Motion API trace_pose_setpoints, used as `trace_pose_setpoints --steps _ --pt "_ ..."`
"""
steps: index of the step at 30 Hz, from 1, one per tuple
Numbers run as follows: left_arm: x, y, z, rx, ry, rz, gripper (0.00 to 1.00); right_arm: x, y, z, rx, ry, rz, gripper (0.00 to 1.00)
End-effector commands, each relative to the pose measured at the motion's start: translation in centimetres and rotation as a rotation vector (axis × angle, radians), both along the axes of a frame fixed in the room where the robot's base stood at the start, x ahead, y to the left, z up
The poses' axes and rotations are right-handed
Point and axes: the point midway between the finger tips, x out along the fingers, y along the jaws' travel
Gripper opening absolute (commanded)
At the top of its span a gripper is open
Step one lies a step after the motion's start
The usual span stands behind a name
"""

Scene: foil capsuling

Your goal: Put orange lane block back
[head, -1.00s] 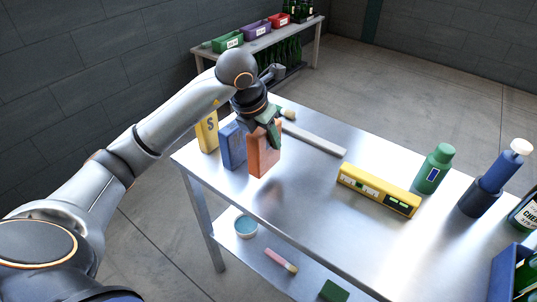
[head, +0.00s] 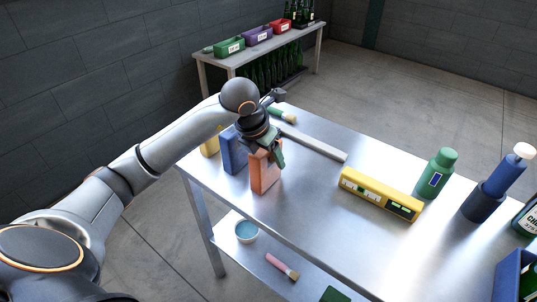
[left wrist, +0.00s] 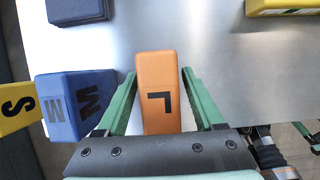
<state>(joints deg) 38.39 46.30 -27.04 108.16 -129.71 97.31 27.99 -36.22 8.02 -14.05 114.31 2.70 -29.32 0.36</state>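The orange block (head: 265,172) stands upright at the left end of the metal table (head: 330,240), and its base appears to be on the tabletop. In the left wrist view the orange block (left wrist: 158,95) bears a black L. My left gripper (head: 268,148) is over its top, with a green finger against each side; it also shows in the left wrist view (left wrist: 160,75). The blue M block (head: 234,152) stands beside the orange one, with a gap between them. The yellow S block (head: 210,144) is beyond the blue one, partly hidden by my arm.
A yellow level (head: 380,194), a green bottle (head: 436,175) and a blue tool in a dark holder (head: 482,203) stand to the right. A flat bar (head: 312,141) and a brush (head: 282,115) lie behind. A dark blue object (left wrist: 78,10) lies near the blocks.

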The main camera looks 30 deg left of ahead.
Motion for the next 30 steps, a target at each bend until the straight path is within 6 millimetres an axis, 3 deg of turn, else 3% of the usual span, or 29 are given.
trace_pose_setpoints --steps 12,24,30 --pt "-0.2 0.0 0.9 0.001 -0.001 0.0 0.75 0.1 0.0 0.4 0.0 -0.004 0.0 0.8" --pt "-3.2 0.3 8.6 0.002 -0.004 0.001 0.75 -0.4 -0.6 0.5 -0.008 0.002 -0.011 0.8" --pt "-4.2 0.3 10.9 -0.001 -0.002 0.001 0.75 -0.6 -0.9 0.5 -0.012 0.006 -0.016 0.8"
